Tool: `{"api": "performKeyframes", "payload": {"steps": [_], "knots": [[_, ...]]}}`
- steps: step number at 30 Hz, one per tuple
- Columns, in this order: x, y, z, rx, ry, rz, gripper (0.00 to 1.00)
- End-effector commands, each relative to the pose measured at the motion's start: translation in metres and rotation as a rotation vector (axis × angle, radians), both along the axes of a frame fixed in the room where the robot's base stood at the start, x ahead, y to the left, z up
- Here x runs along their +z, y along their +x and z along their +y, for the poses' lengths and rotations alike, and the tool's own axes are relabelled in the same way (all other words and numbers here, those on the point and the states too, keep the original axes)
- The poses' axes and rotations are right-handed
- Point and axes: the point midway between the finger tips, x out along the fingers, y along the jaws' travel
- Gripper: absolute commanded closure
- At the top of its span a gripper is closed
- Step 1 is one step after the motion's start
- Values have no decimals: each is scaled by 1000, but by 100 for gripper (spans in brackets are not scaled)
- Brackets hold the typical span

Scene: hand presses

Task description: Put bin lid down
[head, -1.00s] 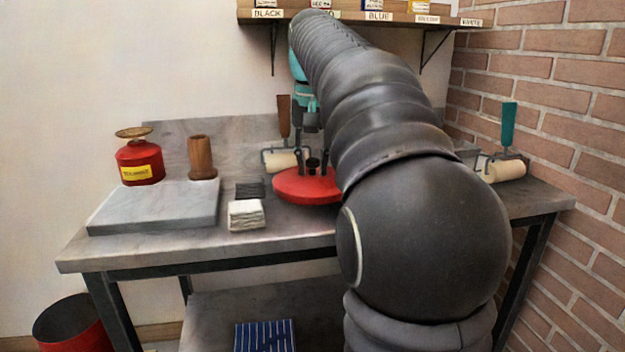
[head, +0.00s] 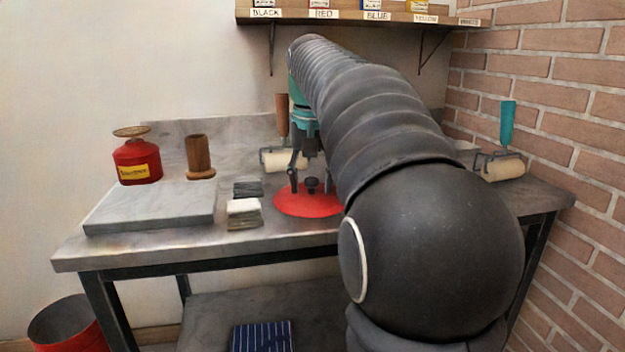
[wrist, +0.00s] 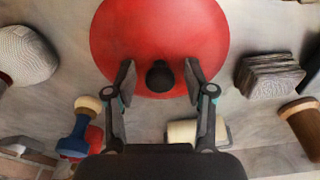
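The bin lid (head: 300,202) is a red disc with a black knob (head: 311,186). It lies flat on the grey tabletop in the head view, its right part hidden by my arm. The lid also fills the top middle of the wrist view (wrist: 125,45). My gripper (head: 311,188) is above the lid, pointing down, with one finger on each side of the knob. In the wrist view my gripper (wrist: 159,82) is open, with clear gaps between the fingers and the knob (wrist: 160,76). The red bin (head: 72,338) stands on the floor at lower left, its top uncovered.
A grey slab (head: 150,210), a red can (head: 137,163) and a wooden cylinder (head: 199,155) are left. Rollers stand behind (head: 287,161) and right (head: 500,168). A brick wall (head: 560,120) bounds the right.

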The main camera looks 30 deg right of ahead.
Motion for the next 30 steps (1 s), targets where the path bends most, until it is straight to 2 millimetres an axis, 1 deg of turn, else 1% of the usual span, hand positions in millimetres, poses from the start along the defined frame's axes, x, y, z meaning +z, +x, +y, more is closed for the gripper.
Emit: {"api": "performKeyframes", "payload": {"steps": [5,9,11,21,25,30], "knots": [[1,0,0,0,0,0,46],[10,0,0,0,0,0,46],[19,-1,1,0,0,-3,46],[83,-7,4,0,0,-3,46],[101,-10,5,0,-1,-2,46],[116,-11,6,0,0,-1,46]]}}
